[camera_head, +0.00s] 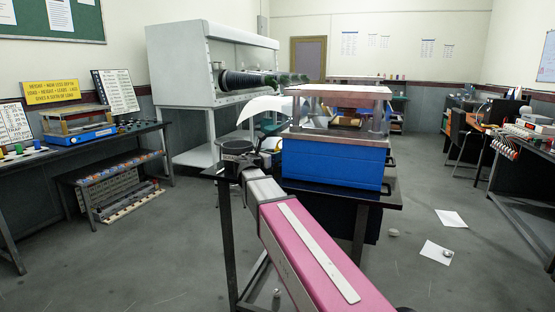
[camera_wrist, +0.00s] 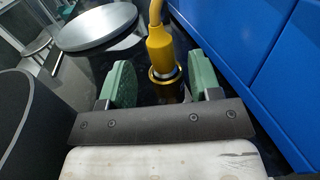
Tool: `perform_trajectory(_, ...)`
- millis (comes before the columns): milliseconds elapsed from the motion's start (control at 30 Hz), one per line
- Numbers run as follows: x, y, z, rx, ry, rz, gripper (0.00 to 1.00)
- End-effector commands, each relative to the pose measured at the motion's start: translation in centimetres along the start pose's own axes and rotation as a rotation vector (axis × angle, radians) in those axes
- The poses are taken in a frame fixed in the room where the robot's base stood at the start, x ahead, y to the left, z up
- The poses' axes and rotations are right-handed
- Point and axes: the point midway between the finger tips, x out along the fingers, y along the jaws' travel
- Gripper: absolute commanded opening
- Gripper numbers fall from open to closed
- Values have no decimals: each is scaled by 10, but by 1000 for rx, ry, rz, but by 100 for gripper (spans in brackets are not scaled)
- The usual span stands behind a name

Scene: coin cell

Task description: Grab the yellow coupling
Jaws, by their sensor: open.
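The yellow coupling (camera_wrist: 160,52) stands upright in the wrist view, with a yellow cable or stem rising from its top. Its lower end meets a gold ring with a dark cylinder below. My gripper (camera_wrist: 160,78) is open, its two green fingers to the left and right of the coupling's line. Gaps show on both sides, and the coupling appears ahead of the fingers; the exact distance is hard to tell. In the head view my arm reaches to the table beside the blue box, and I cannot make out the coupling there.
The blue box (camera_head: 334,163) stands close on the right; its wall (camera_wrist: 240,45) also shows in the wrist view. A silver disc (camera_wrist: 95,22) lies at upper left in the wrist view. A dark round cylinder (camera_wrist: 22,125) is close on the left. Papers (camera_head: 436,253) lie on the floor.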

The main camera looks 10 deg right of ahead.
Motion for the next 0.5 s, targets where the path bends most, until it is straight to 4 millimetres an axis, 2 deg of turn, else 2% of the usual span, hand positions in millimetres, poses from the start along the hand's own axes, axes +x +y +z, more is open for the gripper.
perform_trajectory(233,17,0,1,0,0,0,57)
perform_trajectory(500,54,-1,4,0,0,-1,57)
